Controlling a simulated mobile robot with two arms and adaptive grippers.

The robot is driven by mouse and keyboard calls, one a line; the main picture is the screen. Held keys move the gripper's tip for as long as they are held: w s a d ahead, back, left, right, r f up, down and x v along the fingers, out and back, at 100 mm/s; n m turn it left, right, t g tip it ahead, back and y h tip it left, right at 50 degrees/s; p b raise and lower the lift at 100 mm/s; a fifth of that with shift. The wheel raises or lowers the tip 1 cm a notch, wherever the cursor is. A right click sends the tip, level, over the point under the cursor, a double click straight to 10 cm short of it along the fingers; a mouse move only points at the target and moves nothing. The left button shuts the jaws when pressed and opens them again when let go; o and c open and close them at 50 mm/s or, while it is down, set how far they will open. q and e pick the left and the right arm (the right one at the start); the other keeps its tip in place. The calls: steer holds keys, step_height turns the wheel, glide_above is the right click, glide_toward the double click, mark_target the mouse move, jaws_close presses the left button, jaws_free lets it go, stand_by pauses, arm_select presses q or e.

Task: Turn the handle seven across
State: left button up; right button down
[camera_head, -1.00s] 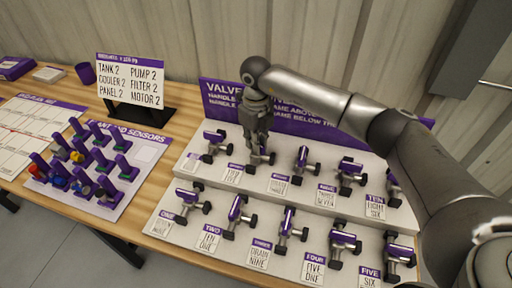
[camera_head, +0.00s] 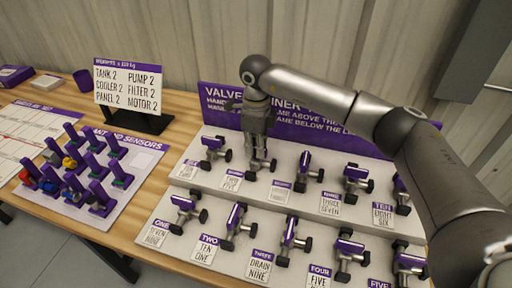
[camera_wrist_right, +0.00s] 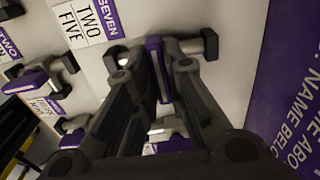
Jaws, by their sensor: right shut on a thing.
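The valve trainer board (camera_head: 218,178) carries two stepped rows of valves with purple handles. My right gripper (camera_head: 258,150) points down at the second valve from the left in the upper row. In the right wrist view its fingers (camera_wrist_right: 165,85) are shut on the purple handle seven (camera_wrist_right: 157,65), beside the label SEVEN (camera_wrist_right: 88,20), which reads TWO FIVE below. My left gripper is not in view.
Handle six (camera_head: 213,142) is close on the left and handle eight (camera_head: 304,160) on the right. Handle two (camera_head: 236,215) is in front. The purple sign (camera_head: 300,120) stands behind. A sensor board (camera_head: 130,160) and a white placard (camera_head: 128,85) are to the left.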

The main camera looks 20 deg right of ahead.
steer(key=shift+r, duration=0.15)
steer(key=c, duration=1.5)
jaws_free()
step_height(320, 180, up, 12)
steer(key=shift+f, duration=0.1)
